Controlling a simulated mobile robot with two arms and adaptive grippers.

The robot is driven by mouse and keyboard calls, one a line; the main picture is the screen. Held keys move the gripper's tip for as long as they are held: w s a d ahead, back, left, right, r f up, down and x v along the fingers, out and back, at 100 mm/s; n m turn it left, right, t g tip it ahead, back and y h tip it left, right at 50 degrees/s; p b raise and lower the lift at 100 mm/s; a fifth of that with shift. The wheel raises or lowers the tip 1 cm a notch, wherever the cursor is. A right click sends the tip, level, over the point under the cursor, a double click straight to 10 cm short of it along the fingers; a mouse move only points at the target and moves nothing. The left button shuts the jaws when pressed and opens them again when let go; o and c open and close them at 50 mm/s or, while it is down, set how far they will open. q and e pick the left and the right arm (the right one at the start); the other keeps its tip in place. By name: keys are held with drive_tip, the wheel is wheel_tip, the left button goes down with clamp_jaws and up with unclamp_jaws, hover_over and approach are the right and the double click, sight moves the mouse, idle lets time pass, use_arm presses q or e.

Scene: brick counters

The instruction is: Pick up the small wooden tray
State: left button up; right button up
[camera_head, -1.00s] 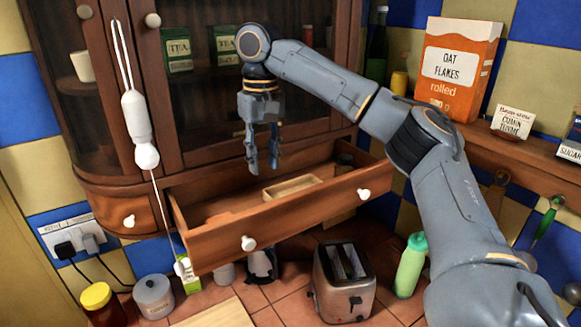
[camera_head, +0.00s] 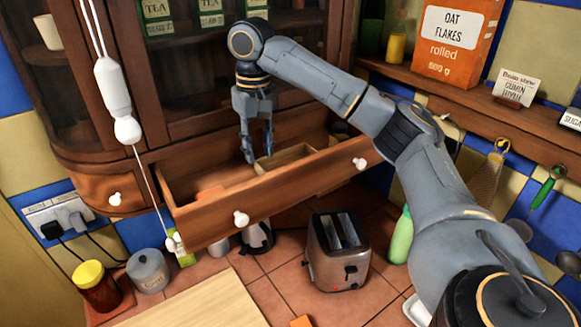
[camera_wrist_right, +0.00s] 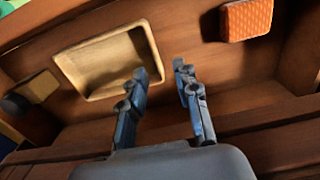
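The small wooden tray (camera_head: 288,156) lies inside the open drawer, a shallow pale rectangular tray. It shows fully in the right wrist view (camera_wrist_right: 105,65), empty, with a raised rim. My right gripper (camera_head: 259,157) points down into the drawer at the tray's left end. My left gripper is not in view.
The open drawer (camera_head: 215,218) has a raised front wall with white knobs. An orange-red block (camera_wrist_right: 246,19) and a small tan object (camera_wrist_right: 38,87) also lie in it. A white pull cord (camera_head: 117,95) hangs at the left. A toaster (camera_head: 338,255) stands below the drawer.

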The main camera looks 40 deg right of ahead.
sight(262, 168)
drive_tip(key=shift+d+f, duration=0.15)
drive_tip(key=shift+f, duration=1.15)
drive_tip(key=shift+d+f, duration=0.1)
drive_tip(key=shift+f, duration=1.2)
clamp_jaws()
